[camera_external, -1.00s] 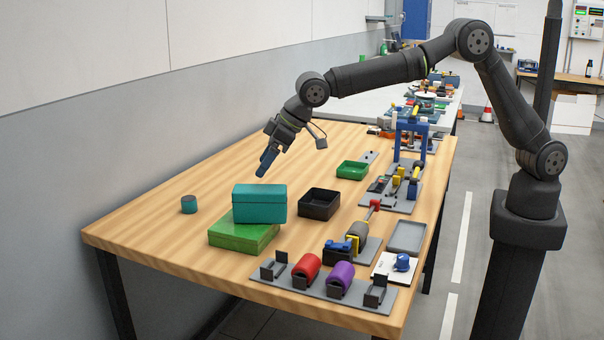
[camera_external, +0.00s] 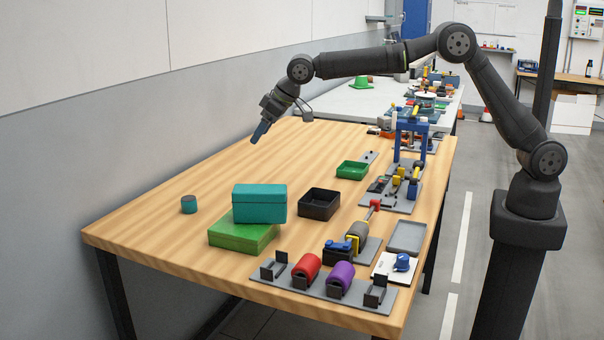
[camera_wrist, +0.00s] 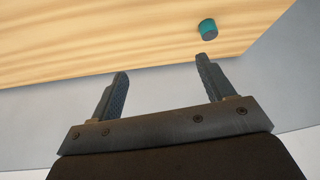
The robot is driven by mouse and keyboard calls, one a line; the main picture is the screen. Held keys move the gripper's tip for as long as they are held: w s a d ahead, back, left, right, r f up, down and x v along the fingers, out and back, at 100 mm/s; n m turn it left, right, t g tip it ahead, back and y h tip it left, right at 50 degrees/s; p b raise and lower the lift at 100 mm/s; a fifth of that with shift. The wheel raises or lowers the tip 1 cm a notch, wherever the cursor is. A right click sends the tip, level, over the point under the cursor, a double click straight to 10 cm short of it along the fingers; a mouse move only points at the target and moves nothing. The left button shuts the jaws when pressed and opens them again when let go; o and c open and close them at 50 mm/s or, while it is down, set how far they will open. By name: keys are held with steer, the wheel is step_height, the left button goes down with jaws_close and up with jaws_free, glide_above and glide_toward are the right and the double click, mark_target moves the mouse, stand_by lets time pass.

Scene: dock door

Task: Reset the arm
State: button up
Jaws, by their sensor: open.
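My gripper (camera_external: 259,133) hangs above the back left part of the wooden table, tilted downward, with nothing in it. In the wrist view its two fingers (camera_wrist: 160,85) are spread apart with only empty space between them. A small teal cylinder (camera_external: 189,204) stands on the table at the left, well apart from the gripper. It also shows in the wrist view (camera_wrist: 208,29), beyond the right finger.
A teal box (camera_external: 259,205) sits on a green box (camera_external: 243,238). A black bin (camera_external: 319,204) and a green tray (camera_external: 352,170) stand to the right. Red (camera_external: 306,267) and purple (camera_external: 341,278) rollers lie at the front. A wall borders the table's left side.

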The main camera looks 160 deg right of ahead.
steer(key=s+d+f+m+g, duration=0.1)
steer(key=s+d+f+m, duration=0.15)
steer(key=s+d, duration=0.55)
steer(key=w+d+f, duration=0.1)
steer(key=w+f, duration=0.4)
steer(key=w, duration=0.1)
steer(key=shift+w+f, duration=0.25)
steer(key=shift+w, duration=0.15)
steer(key=shift+d, duration=0.1)
steer(key=s+a+r, duration=0.2)
steer(key=s+r, duration=0.4)
steer(key=s, duration=0.2)
steer(key=w+a+r+n, duration=0.1)
steer(key=w+a+n, duration=0.1)
steer(key=w+a, duration=0.4)
steer(key=shift+w+r+t, duration=0.3)
steer(key=shift+w+t, duration=0.1)
steer(key=shift+w, duration=0.55)
